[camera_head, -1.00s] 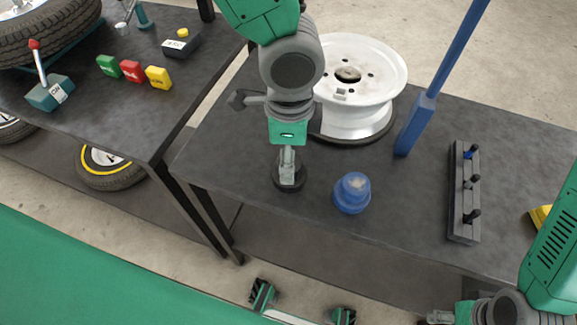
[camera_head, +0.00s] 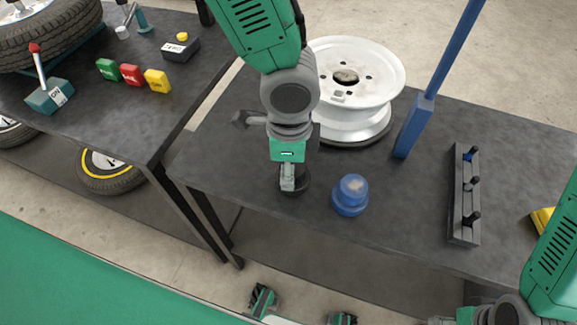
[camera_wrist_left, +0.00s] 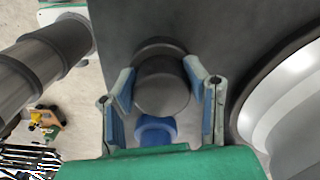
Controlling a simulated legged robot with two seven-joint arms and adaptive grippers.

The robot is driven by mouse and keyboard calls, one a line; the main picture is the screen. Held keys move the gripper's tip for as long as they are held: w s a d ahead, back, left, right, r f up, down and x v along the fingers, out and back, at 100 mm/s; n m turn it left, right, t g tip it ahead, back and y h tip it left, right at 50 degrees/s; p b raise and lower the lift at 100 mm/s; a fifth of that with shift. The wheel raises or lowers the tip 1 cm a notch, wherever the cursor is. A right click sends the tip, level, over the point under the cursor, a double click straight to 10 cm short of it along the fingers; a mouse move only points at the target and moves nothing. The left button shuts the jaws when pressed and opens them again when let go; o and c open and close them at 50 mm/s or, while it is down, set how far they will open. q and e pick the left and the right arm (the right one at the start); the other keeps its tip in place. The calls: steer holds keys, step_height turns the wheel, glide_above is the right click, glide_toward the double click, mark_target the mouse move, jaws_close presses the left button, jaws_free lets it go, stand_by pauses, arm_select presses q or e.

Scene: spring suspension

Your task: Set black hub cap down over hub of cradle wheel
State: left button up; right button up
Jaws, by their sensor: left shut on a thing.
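The black hub cap (camera_head: 300,184) is at the near left of the right-hand table; it shows large as a dark round cap (camera_wrist_left: 161,84) in the left wrist view. My left gripper (camera_head: 288,180) is shut on it, with blue-lined fingers on both sides (camera_wrist_left: 160,88). I cannot tell whether the cap touches the tabletop. The white cradle wheel (camera_head: 338,110) lies flat on a dark round base behind the gripper, partly hidden by my arm. Its hub (camera_head: 345,77) faces up, bare. My right gripper (camera_head: 440,321) is barely in view at the bottom edge.
A blue stepped cylinder (camera_head: 350,195) stands right of the cap. A blue post (camera_head: 414,125) rises right of the wheel. A dark rack with pegs (camera_head: 464,195) lies farther right. The left table (camera_head: 100,115) holds coloured blocks and a tyre.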

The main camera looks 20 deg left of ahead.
arm_select(q)
steer(key=r, duration=0.3)
steer(key=r+p, duration=0.1)
steer(key=r, duration=0.2)
steer(key=a+r+p, duration=0.1)
steer(key=r, duration=0.2)
steer(key=shift+r, duration=0.4)
steer(key=r+p, duration=0.2)
steer(key=r, duration=0.1)
steer(key=shift+d+p, duration=0.35)
steer(key=shift+p, duration=0.05)
steer(key=shift+a, duration=0.1)
